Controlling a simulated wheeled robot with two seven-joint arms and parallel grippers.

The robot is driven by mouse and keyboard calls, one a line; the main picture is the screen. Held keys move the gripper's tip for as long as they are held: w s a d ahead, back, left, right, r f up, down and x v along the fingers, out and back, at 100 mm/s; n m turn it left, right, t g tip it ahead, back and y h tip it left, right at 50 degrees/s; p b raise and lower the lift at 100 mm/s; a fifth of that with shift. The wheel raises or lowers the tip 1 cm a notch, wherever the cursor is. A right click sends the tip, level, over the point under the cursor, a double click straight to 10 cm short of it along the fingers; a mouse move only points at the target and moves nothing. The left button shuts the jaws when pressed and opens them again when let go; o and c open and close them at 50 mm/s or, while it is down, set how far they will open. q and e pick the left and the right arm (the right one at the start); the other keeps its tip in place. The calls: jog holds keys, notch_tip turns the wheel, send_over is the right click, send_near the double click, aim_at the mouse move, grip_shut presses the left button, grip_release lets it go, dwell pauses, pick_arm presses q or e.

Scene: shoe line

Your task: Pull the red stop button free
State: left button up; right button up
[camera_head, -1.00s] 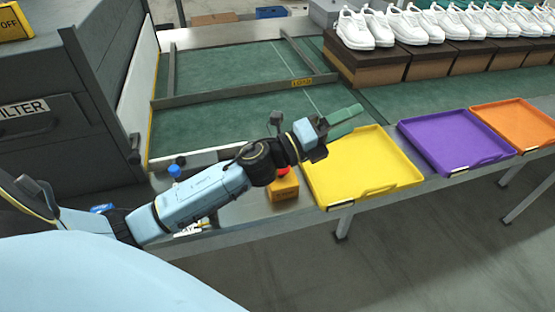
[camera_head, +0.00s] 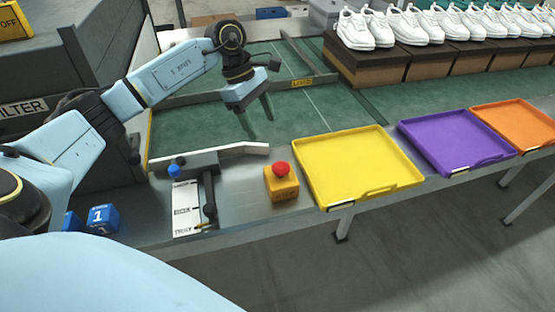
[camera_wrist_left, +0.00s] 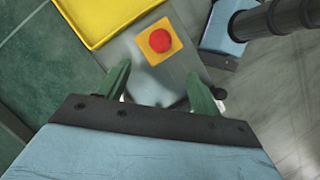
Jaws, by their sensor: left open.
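The red stop button (camera_head: 282,169) is a round red cap on a small yellow-orange box (camera_head: 283,187). The box stands on the metal table left of the yellow tray. The button also shows in the left wrist view (camera_wrist_left: 160,41), above and beyond the fingers. My left gripper (camera_head: 256,120) hangs over the green belt, up and to the left of the button. Its green fingers point down, apart and empty; they also show in the left wrist view (camera_wrist_left: 160,85). Nothing touches the button. My right gripper is out of view.
Yellow (camera_head: 362,165), purple (camera_head: 455,140) and orange (camera_head: 515,124) trays line the table to the right. A lever panel (camera_head: 187,208) with a blue knob (camera_head: 174,171) lies left of the button. Blue cubes (camera_head: 103,218) sit further left. White shoes (camera_head: 352,30) stand on boxes behind.

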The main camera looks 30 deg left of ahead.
aim_at(280, 165)
pick_arm(q)
jog(key=x, duration=1.1)
jog(key=shift+d+b, duration=0.15)
jog(key=shift+b, duration=0.2)
jog(key=shift+d+f, duration=0.2)
jog(key=shift+f, duration=0.35)
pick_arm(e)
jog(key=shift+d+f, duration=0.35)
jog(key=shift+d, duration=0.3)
